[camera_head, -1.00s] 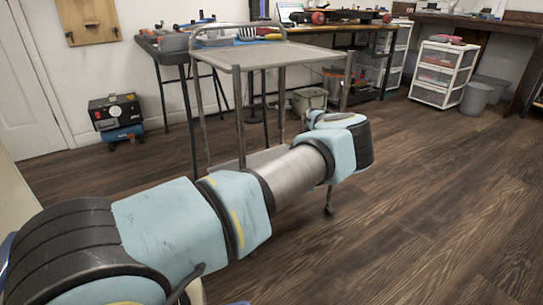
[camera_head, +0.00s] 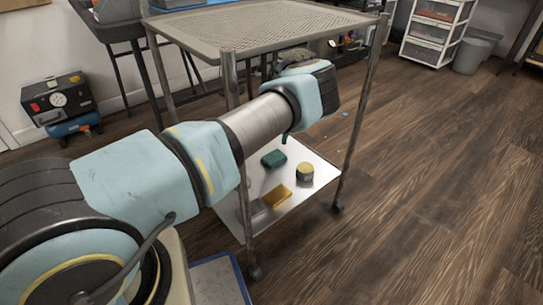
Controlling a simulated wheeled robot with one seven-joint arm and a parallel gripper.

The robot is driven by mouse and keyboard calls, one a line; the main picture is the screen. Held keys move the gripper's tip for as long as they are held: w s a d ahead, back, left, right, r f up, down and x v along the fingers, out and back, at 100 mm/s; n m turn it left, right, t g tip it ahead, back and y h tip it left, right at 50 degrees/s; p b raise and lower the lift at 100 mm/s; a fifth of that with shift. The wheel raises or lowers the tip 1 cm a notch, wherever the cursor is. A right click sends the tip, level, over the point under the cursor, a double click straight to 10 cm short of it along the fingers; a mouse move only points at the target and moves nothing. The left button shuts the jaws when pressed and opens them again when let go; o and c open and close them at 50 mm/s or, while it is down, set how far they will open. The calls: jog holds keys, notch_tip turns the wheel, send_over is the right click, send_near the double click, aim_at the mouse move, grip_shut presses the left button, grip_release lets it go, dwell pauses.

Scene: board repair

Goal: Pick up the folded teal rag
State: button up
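A small dark teal folded piece (camera_head: 273,158), which looks like the rag, lies flat on the lower shelf (camera_head: 312,158) of a metal cart. A yellow-orange block (camera_head: 277,196) lies nearer on the same shelf, and a short round tin with a yellowish top (camera_head: 304,173) stands to the right. My arm reaches across the picture in front of the cart, with its wrist above the shelf and beside the cart's posts.
The cart's grey top (camera_head: 240,30) sits above the shelf, with thin posts at its corners (camera_head: 361,110). A compressor-like device (camera_head: 58,102) stands at left by the wall. White drawers (camera_head: 437,30) and a grey bin (camera_head: 471,52) are at the back right. The wooden floor at right is clear.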

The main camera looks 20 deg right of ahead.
aim_at(274, 156)
jog(key=f+b, duration=0.1)
jog(key=f, duration=0.2)
jog(key=f+b, duration=0.1)
jog(key=f, duration=0.2)
jog(key=a+f, duration=0.1)
jog(key=f, duration=0.2)
jog(key=shift+s+f+b, duration=0.35)
jog(key=shift+s+b, duration=0.05)
jog(key=c, duration=1.2)
jog(key=shift+o, duration=0.2)
notch_tip(274, 156, up, 10)
jog(key=p, duration=0.3)
